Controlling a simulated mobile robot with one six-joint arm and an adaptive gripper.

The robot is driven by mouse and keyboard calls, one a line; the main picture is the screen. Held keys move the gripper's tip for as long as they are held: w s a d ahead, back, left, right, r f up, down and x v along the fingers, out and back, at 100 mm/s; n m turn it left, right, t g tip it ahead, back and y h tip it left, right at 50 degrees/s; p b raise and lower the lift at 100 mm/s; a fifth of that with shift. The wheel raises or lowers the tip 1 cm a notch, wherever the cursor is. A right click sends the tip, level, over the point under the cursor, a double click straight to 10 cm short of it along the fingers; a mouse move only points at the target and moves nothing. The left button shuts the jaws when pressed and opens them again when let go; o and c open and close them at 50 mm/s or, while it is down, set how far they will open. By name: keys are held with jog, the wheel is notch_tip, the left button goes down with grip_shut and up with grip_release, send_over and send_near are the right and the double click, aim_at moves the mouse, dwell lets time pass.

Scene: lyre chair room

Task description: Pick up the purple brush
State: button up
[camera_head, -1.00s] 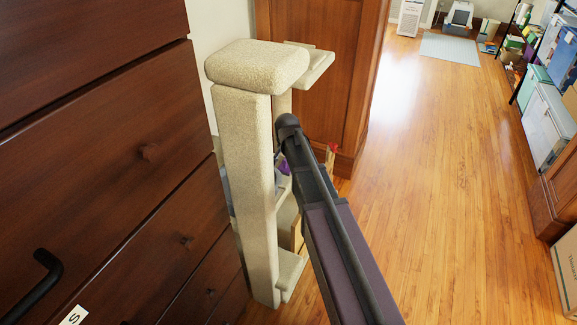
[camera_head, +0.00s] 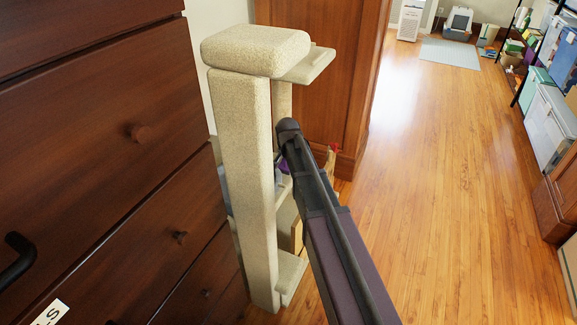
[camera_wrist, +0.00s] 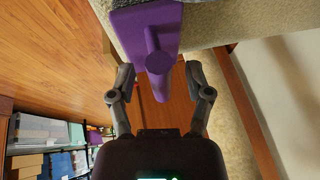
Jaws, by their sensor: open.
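The purple brush (camera_wrist: 147,30) shows large at the top of the wrist view, beside a beige carpeted surface. Its handle (camera_wrist: 159,84) points down towards my gripper (camera_wrist: 159,76). The gripper is open, with one finger on each side of the handle in the picture; contact with either finger cannot be made out. In the head view only a small purple patch (camera_head: 284,167) shows beside the beige cat tree (camera_head: 243,180), mostly behind my arm. The gripper itself is hidden there.
A dark wooden chest of drawers (camera_head: 110,170) fills the left, close to the cat tree. A wooden cabinet (camera_head: 318,70) stands behind the tree. Wooden floor (camera_head: 440,190) is open on the right, with shelves and boxes (camera_head: 548,125) along the far right.

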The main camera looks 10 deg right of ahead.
dwell(0.4)
grip_shut()
jog(key=shift+r, duration=0.15)
notch_tip(320, 180, up, 10)
jog(key=p, duration=1)
dwell(0.7)
